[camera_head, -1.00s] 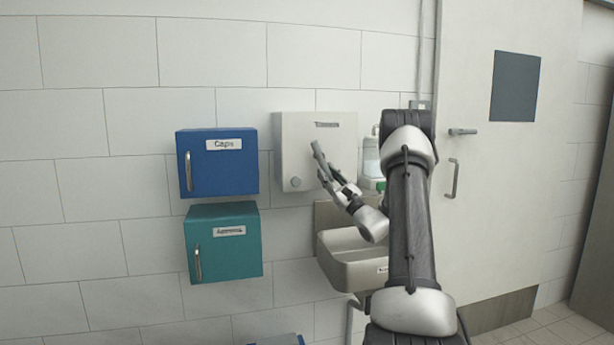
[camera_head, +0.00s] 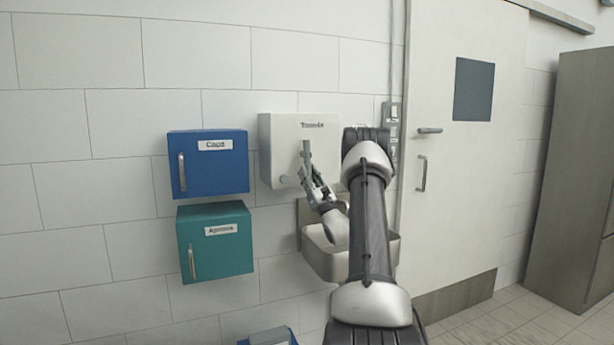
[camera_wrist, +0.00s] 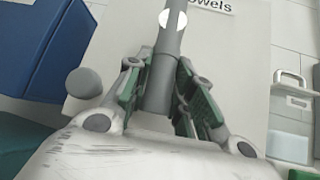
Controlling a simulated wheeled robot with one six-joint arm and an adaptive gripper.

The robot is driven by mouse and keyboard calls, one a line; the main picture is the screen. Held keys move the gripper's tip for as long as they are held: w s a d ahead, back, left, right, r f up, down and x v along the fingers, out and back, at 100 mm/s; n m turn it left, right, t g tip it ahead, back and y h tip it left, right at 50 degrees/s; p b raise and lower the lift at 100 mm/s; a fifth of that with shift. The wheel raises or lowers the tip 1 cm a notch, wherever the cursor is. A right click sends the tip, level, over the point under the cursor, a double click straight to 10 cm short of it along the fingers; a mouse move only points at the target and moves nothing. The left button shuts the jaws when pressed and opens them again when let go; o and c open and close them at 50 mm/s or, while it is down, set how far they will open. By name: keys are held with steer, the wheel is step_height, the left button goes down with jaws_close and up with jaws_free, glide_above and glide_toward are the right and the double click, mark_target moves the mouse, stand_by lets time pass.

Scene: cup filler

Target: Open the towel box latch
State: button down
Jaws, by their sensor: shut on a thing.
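The white towel box (camera_head: 280,150), labelled "Towels", hangs on the wall at the centre of the head view, and its front fills the middle of the wrist view (camera_wrist: 240,75). A grey bar-shaped latch (camera_head: 306,155) stands nearly upright on its front. In the wrist view the latch (camera_wrist: 159,85) runs down between my two fingers, with a white round spot near its upper part. My gripper (camera_head: 312,180) is shut on the lower part of the latch; it also shows in the wrist view (camera_wrist: 157,88). A round grey knob (camera_wrist: 84,82) sits left of the latch.
A blue "Caps" box (camera_head: 208,175) and a teal "Aprons" box (camera_head: 216,255) hang to the left. A sink (camera_head: 325,262) is below the towel box, partly hidden by my arm. A door (camera_head: 450,200) and a tall cabinet (camera_head: 580,180) stand to the right.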

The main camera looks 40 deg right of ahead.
steer(key=c, duration=1.2)
jaws_free()
steer(key=shift+c, duration=0.2)
steer(key=v, duration=0.7)
steer(key=shift+f, duration=0.2)
steer(key=shift+s, duration=0.15)
